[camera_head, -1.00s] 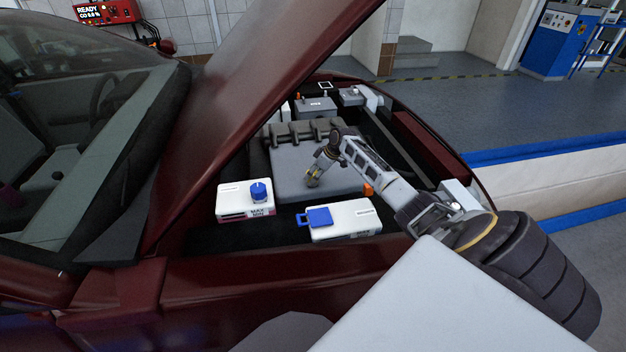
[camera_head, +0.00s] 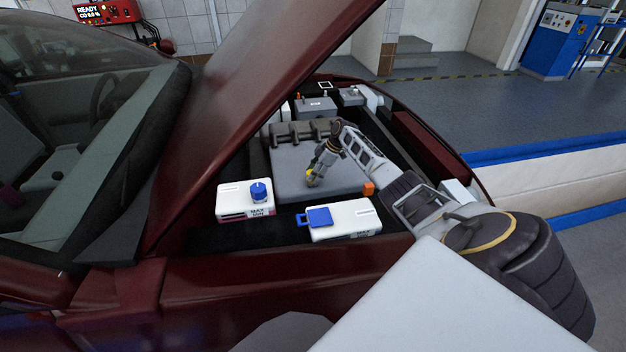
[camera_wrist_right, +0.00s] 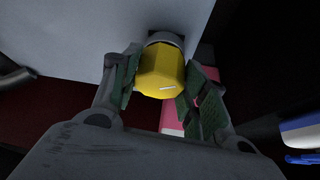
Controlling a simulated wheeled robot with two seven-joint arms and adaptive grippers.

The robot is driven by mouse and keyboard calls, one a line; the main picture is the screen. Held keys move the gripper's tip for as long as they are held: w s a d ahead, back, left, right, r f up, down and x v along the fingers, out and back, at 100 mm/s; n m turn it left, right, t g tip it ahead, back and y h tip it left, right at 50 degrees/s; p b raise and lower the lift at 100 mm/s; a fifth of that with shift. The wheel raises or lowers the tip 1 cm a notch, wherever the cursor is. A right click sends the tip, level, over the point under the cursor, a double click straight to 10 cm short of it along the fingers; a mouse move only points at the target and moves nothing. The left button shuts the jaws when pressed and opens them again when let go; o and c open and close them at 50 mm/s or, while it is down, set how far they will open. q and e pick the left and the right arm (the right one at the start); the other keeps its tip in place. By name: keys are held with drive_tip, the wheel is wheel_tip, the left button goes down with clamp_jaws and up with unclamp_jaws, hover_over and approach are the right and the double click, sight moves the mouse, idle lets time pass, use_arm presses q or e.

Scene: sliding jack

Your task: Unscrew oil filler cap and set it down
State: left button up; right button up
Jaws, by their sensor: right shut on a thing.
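The yellow oil filler cap (camera_wrist_right: 162,72) shows between the fingers in the right wrist view, in front of a round grey neck (camera_wrist_right: 166,39). My right gripper (camera_wrist_right: 160,88) is shut on the cap, one green-padded finger on each side. In the head view the right gripper (camera_head: 314,172) points down at the cover. I cannot tell whether the cap is still on its neck. My left gripper is not in view.
Two white reservoirs stand in front of the engine cover, one with a round blue cap (camera_head: 259,190), one with a square blue lid (camera_head: 319,217). The raised dark red hood (camera_head: 262,90) slopes over the left side.

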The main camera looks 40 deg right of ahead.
drive_tip(key=shift+a+n+g+y, duration=0.2)
drive_tip(key=shift+n+g+y, duration=0.15)
drive_tip(key=shift+n, duration=0.25)
drive_tip(key=o, duration=1.3)
drive_tip(key=shift+w, duration=0.1)
drive_tip(key=shift+d, duration=0.1)
drive_tip(key=shift+m, duration=0.8)
